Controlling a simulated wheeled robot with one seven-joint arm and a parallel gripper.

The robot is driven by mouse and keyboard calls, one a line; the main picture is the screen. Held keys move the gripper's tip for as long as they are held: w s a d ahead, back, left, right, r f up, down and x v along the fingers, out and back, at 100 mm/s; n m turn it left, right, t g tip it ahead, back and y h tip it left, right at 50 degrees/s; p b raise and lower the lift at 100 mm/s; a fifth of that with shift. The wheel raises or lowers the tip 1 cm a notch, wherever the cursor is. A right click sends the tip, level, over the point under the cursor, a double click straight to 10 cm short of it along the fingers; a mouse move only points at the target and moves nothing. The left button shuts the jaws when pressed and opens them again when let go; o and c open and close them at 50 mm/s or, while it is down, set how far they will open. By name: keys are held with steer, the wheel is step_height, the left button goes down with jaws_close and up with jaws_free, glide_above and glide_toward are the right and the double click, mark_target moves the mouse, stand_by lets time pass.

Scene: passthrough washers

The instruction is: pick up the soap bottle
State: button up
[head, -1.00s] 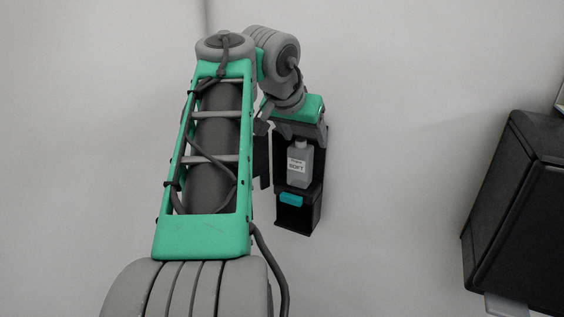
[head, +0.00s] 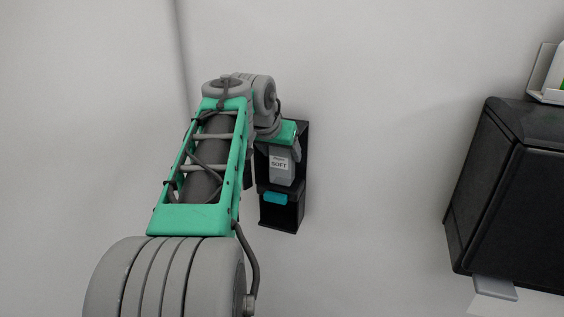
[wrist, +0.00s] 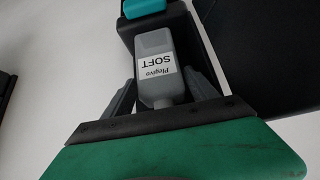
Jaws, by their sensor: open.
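The soap bottle (head: 280,168) is grey with a white label reading "SOFT". It sits upright in a black wall-mounted holder (head: 300,205). The bottle also shows in the wrist view (wrist: 159,68), upside down in that picture. My gripper (wrist: 160,92) is open, with one grey finger on each side of the bottle's neck end. I cannot tell whether the fingers touch it. In the head view, my green wrist part covers the bottle's top.
A teal block (head: 275,198) sits on the holder's front below the bottle. A large black box (head: 505,190) is on the wall at the right, with a white item (head: 550,75) above it. The wall between holder and box is bare.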

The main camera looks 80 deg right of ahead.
steer(key=shift+d+f, duration=0.25)
steer(key=shift+f, duration=0.05)
steer(key=shift+c, duration=0.6)
jaws_close()
